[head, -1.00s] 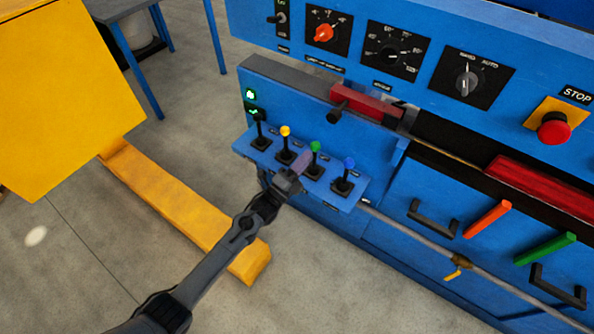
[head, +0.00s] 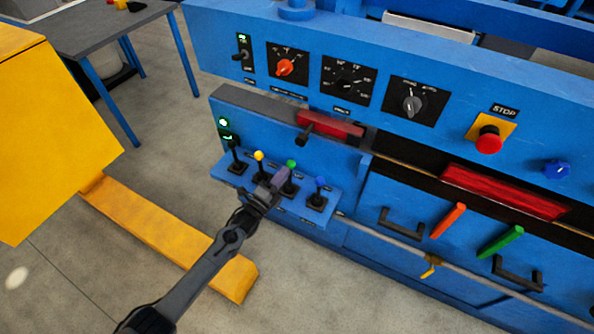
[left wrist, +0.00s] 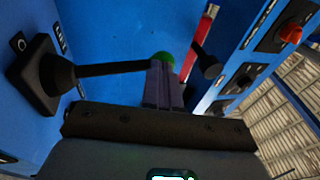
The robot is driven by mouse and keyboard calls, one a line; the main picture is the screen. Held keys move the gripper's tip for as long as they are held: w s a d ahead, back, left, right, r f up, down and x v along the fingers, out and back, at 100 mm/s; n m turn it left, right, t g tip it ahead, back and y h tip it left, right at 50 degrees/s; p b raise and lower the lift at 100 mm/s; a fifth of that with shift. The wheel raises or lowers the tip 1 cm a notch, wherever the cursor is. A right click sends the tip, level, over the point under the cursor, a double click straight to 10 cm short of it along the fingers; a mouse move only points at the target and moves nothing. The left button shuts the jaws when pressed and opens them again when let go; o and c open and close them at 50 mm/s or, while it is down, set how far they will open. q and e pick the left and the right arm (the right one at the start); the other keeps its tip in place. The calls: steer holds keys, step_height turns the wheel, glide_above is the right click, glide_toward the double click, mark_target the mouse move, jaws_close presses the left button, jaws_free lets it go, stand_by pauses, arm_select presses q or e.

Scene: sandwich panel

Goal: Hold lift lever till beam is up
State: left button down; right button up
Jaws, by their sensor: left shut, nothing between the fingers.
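A row of levers stands on a small blue shelf (head: 232,178) on the front of the blue machine: one with a black knob (head: 234,144), one yellow (head: 259,156), one green (head: 291,165) and one blue (head: 320,181). Their labels are too small to read. My left gripper (head: 279,177) is shut and empty at the green-knobbed lever. In the left wrist view its fingertips (left wrist: 164,84) lie against or very near the green knob (left wrist: 164,58), with the black shaft (left wrist: 112,69) coming from the left. I cannot tell which part is the beam. My right gripper is not in view.
Above the levers are a red bar with a black handle (head: 306,133), dials and a red stop button (head: 488,141). Orange (head: 449,220) and green (head: 500,242) handles are at the right. A yellow cabinet (head: 50,130) stands at the left. Floor is open in front.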

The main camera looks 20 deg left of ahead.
arm_select(q)
steer(key=shift+w+d+b, duration=0.1)
steer(key=shift+w+b, duration=0.05)
steer(key=shift+b, duration=0.25)
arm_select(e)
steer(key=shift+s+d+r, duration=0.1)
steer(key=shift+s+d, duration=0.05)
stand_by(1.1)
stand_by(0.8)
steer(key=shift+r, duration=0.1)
arm_select(q)
steer(key=p+v, duration=0.3)
steer(key=v, duration=1.1)
steer(key=shift+p, duration=0.3)
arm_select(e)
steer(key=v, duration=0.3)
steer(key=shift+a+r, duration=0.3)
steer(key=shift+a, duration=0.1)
